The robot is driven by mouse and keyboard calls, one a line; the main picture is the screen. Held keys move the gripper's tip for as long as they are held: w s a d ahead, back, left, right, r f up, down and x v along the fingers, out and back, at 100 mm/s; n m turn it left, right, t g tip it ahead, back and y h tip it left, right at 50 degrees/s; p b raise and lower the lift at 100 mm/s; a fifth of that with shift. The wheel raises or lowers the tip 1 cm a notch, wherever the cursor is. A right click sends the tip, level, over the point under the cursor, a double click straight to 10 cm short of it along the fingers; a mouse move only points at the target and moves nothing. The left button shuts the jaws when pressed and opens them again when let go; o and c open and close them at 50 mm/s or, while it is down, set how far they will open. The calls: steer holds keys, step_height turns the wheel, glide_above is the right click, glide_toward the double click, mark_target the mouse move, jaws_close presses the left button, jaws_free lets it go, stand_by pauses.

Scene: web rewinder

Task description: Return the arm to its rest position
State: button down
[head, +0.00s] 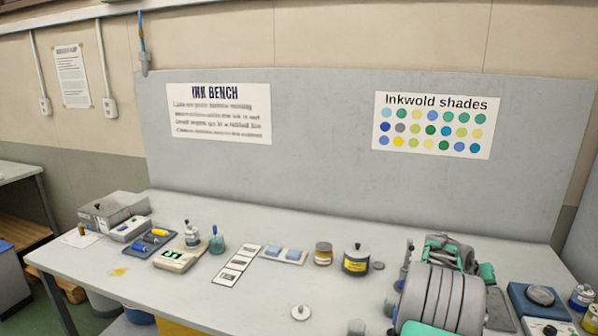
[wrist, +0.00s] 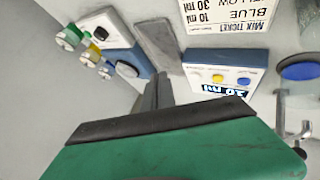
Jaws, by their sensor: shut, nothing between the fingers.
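My arm stands at the right front of the bench in the head view, its grey and green links (head: 440,300) bent over the right end of the bench. My gripper (wrist: 157,88) shows in the wrist view as a green body with dark fingers pointing away from the camera. The fingers are shut together with nothing between them. In the head view my arm's own links hide most of the gripper, and I cannot make out its fingertips there.
The ink bench (head: 240,300) holds a digital scale (head: 178,257), a dark lidded pot (head: 356,260) and an amber jar (head: 323,254). Beside my arm is a blue device (head: 538,302) with small bottles. The wrist view shows a display unit (wrist: 225,72) and a mix ticket (wrist: 225,18).

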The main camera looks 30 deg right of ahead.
steer(key=w+a+r+n+t+y, duration=0.15)
steer(key=w+a, duration=0.35)
steer(key=a, duration=0.5)
steer(key=w+a+r+n+t+y, duration=0.1)
steer(key=w+a+r, duration=0.2)
steer(key=w+a, duration=0.55)
steer(key=w+a+r+n+t+y, duration=0.1)
steer(key=w+a+r+n+t, duration=0.15)
steer(key=a, duration=1.05)
steer(key=s+a+n+y, duration=0.2)
steer(key=s+a+y, duration=0.15)
steer(key=a, duration=1.85)
steer(key=s+a+f+n+g+y, duration=0.1)
steer(key=s+a+f+n+y, duration=0.1)
steer(key=s+a, duration=0.8)
steer(key=shift+a+f+n, duration=0.4)
steer(key=shift+a+f, duration=0.2)
steer(key=shift+a, duration=0.15)
steer(key=shift+s, duration=0.1)
